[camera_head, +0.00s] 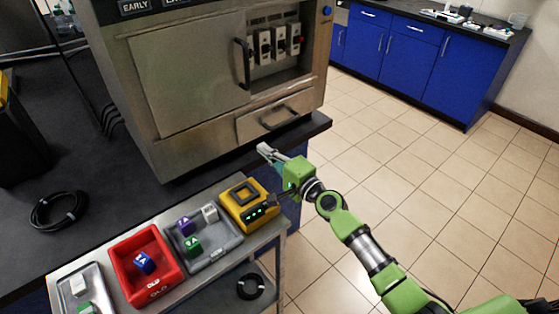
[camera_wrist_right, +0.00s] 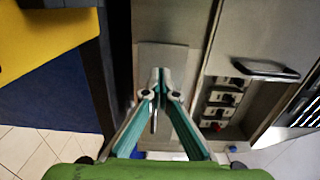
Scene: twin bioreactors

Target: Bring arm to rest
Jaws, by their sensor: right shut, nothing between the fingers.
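My right arm (camera_head: 370,250) is green and grey and reaches in from the lower right of the head view. My right gripper (camera_head: 266,150) is shut and empty, above the cart's far right corner and in front of the steel cabinet (camera_head: 185,75). In the right wrist view the gripper's fingertips (camera_wrist_right: 160,88) meet with nothing between them, over a pale panel of the cabinet. The yellow device (camera_head: 250,203) on the cart is just left of and below the gripper. My left arm is not in view.
The cart (camera_head: 285,222) carries a red bin (camera_head: 168,290), a grey tray (camera_head: 222,262) with small cubes, and a pale tray (camera_head: 100,275). Tiled floor (camera_head: 430,190) is clear at right, before blue cupboards (camera_head: 400,55).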

